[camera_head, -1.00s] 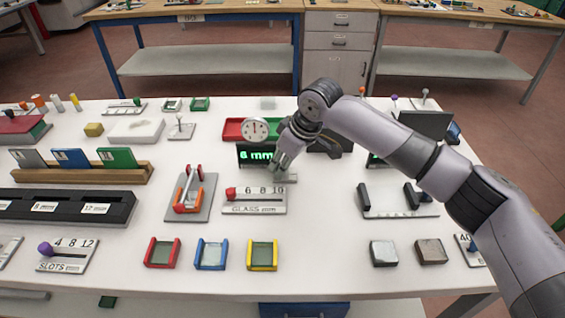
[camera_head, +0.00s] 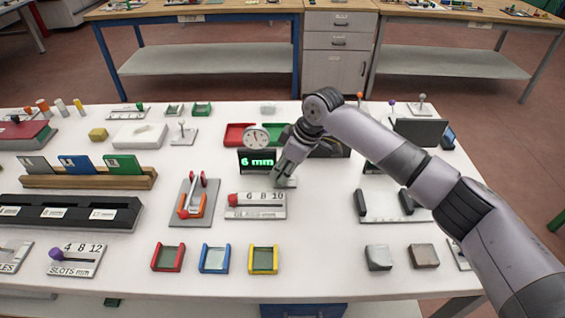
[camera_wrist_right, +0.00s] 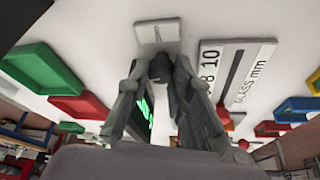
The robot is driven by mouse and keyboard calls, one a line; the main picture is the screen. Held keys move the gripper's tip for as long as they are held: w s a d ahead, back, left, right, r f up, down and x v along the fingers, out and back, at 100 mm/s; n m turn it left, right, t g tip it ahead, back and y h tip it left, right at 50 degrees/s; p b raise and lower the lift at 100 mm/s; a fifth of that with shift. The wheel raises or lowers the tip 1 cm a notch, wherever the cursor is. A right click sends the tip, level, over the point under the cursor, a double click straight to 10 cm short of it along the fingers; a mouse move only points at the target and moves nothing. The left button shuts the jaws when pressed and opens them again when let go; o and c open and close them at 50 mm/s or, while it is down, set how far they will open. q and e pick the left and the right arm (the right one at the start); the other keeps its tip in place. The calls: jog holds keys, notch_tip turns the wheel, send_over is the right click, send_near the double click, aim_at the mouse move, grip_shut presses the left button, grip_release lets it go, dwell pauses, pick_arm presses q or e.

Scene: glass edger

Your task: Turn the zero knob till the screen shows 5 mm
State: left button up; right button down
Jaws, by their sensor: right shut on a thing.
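The screen (camera_head: 257,161) stands upright at the middle of the table and reads "6 mm" in green. My right gripper (camera_head: 281,179) is at the right end of the screen, low over a small light plate (camera_head: 287,183). In the right wrist view my right gripper (camera_wrist_right: 165,72) is shut on a small dark grey piece, likely the zero knob (camera_wrist_right: 160,68), mostly hidden between its fingers. The light plate (camera_wrist_right: 158,29) shows just beyond the fingertips. The knob's own marks cannot be seen. My left gripper is not in view.
A round dial (camera_head: 256,138) stands behind the screen, by red (camera_head: 236,134) and green trays. The glass mm slider plate (camera_head: 256,212) lies just in front of my right gripper. Red, blue and yellow holders (camera_head: 263,259) stand near the front edge.

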jog(key=shift+n+g+p, duration=0.45)
jog(key=shift+n+g, duration=0.05)
jog(key=shift+n, duration=0.9)
jog(key=c, duration=1.4)
grip_release()
